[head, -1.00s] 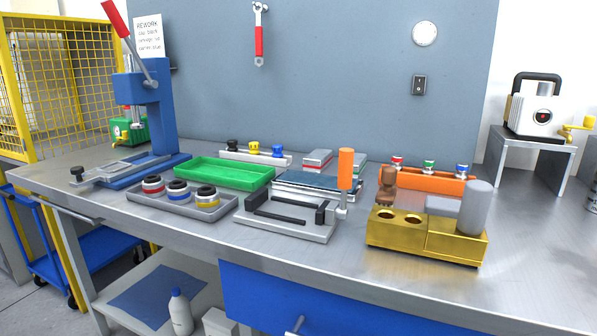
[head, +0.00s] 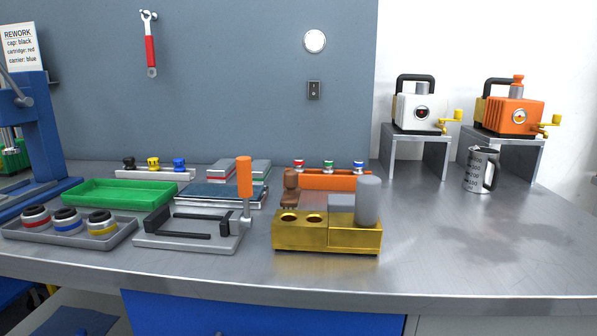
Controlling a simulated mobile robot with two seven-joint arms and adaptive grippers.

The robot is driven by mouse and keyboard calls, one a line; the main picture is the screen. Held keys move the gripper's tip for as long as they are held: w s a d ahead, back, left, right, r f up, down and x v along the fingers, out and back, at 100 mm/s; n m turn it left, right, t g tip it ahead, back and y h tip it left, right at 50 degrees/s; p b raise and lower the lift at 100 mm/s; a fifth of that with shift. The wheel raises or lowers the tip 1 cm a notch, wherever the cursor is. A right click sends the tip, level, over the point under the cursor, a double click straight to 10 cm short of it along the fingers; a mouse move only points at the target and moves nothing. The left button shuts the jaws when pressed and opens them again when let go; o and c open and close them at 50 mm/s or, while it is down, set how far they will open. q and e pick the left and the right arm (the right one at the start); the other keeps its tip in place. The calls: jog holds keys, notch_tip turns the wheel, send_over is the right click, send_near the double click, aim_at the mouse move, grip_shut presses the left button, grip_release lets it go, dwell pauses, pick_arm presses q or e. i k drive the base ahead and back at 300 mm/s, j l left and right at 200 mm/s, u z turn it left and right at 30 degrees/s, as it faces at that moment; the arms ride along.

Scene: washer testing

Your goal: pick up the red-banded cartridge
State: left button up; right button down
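Two kinds of small part carry red. A dark, pale-topped round part with a red band (head: 36,217) sits at the left end of a grey tray (head: 118,238), beside blue-banded (head: 67,221) and yellow-banded (head: 102,223) ones. A small red-topped part (head: 299,165) stands at the left end of an orange rack (head: 340,180), beside green-topped (head: 328,166) and blue-topped (head: 358,166) ones. I cannot tell for sure which is the cartridge. Neither of my grippers is in view.
A grey clamp fixture (head: 190,243) with an orange handle and a brass block (head: 325,240) stand in front of the rack. A green tray (head: 115,194) lies behind the grey tray. A metal mug (head: 479,171) stands at right. The right front of the bench is clear.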

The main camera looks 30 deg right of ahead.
aim_at(298, 162)
jog(key=i+j, duration=0.3)
jog(key=i+j+z, duration=0.1)
jog(key=z, duration=0.25)
jog(key=j+z, duration=0.35)
jog(key=i+j+z, duration=0.1)
jog(key=z, duration=0.25)
